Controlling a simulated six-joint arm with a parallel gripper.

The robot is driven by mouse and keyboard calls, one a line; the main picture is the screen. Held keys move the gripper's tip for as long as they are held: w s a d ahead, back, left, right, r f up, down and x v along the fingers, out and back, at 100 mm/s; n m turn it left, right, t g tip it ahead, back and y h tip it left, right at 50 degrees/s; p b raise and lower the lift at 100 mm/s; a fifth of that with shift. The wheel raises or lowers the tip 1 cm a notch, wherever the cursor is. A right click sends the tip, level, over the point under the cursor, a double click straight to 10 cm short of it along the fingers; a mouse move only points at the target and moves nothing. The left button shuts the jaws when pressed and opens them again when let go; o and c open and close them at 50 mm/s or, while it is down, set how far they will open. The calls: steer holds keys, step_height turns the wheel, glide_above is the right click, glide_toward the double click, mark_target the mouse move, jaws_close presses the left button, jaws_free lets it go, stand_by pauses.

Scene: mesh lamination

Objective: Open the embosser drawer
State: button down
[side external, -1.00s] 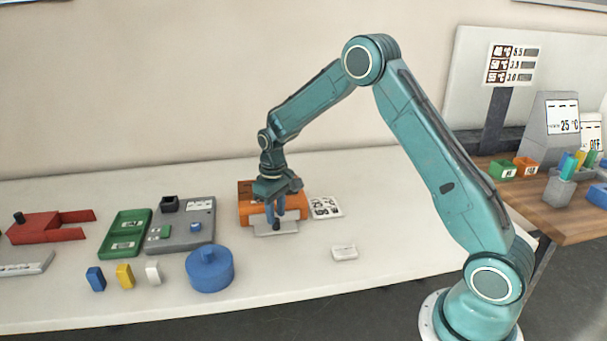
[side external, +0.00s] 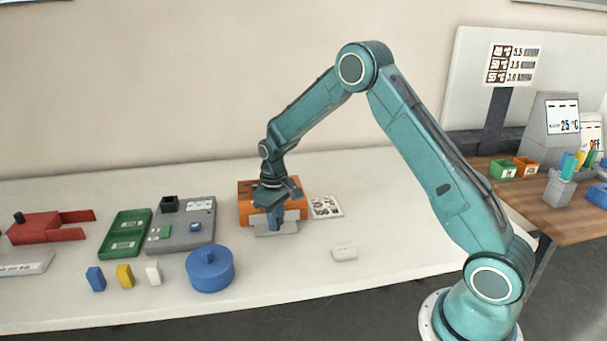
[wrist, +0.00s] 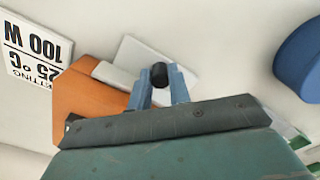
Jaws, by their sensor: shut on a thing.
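The embosser (side external: 246,209) is an orange box on the white table. A flat light-grey drawer plate (side external: 291,229) sticks out from its front and also shows in the wrist view (wrist: 115,76). A black knob (wrist: 160,73) stands on the drawer. My gripper (side external: 274,226) is over the drawer, pointing down. In the wrist view, its two blue fingers (wrist: 161,84) are shut on the knob, one on each side. In the side view the fingers hide the knob, and my wrist covers part of the embosser.
A printed card (side external: 326,207) lies right of the embosser, with a small white block (side external: 344,253) in front of it. A grey panel (side external: 183,240) and a blue round container (side external: 210,272) stand left of it. The table in front of the drawer is clear.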

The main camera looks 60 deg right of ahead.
steer(key=s+a, duration=0.7)
steer(key=shift+a, duration=0.1)
steer(key=c, duration=1.6)
jaws_free()
steer(key=shift+r, duration=0.1)
step_height(320, 180, up, 14)
steer(key=shift+f, duration=0.15)
